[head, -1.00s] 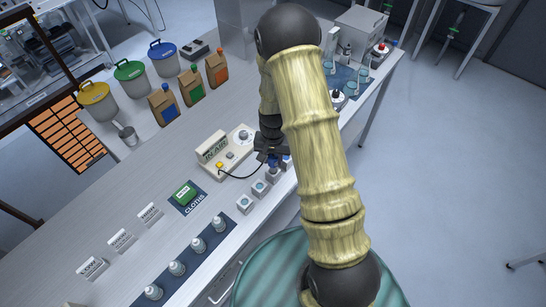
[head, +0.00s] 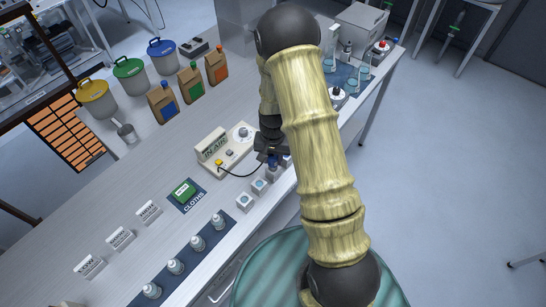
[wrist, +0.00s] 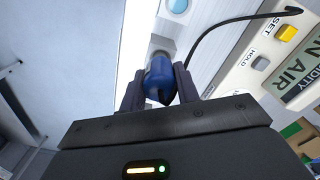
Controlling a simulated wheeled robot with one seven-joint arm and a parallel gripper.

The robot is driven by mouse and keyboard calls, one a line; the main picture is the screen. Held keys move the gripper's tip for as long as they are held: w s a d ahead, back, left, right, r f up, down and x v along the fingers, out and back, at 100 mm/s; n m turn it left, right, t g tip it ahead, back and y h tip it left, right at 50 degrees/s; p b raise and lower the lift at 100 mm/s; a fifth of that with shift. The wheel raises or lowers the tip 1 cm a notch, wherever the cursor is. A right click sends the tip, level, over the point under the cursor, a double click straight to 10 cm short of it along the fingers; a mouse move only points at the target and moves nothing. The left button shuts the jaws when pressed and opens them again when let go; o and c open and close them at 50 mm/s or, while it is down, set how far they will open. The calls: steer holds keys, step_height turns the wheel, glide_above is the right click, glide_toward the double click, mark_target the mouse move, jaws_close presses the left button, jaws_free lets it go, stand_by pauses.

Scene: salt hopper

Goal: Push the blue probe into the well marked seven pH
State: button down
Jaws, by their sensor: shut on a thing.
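My gripper (wrist: 160,86) is shut on the blue probe (wrist: 158,78), which sits between its two fingers in the wrist view. In the head view my gripper (head: 271,153) is over the row of small white wells, at its far end. Two nearer wells, the front one (head: 244,202) and the one behind it (head: 260,187), show blue tops. In the wrist view a white well block (wrist: 160,47) shows just beyond the probe, partly hidden by it. The probe's tip is hidden, so I cannot tell whether it touches a well. No well marking is legible.
The meter (head: 224,152), its display reading "IN AIR", stands left of my gripper, joined to the probe by a black cable (head: 240,175). A green cloth pack (head: 184,191) and several bottles (head: 197,243) are nearer. Jars and glassware (head: 352,78) stand at the far end.

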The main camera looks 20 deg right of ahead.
mark_target(273, 163)
steer(key=shift+w+f+b, duration=0.1)
steer(key=shift+f+b, duration=0.8)
steer(key=shift+f, duration=0.35)
steer(key=shift+f, duration=0.25)
stand_by(0.3)
steer(key=c, duration=0.9)
jaws_free()
steer(key=shift+c, duration=0.2)
steer(key=o, duration=0.5)
steer(key=shift+s, duration=0.2)
steer(key=shift+w, duration=0.1)
steer(key=shift+r, duration=0.1)
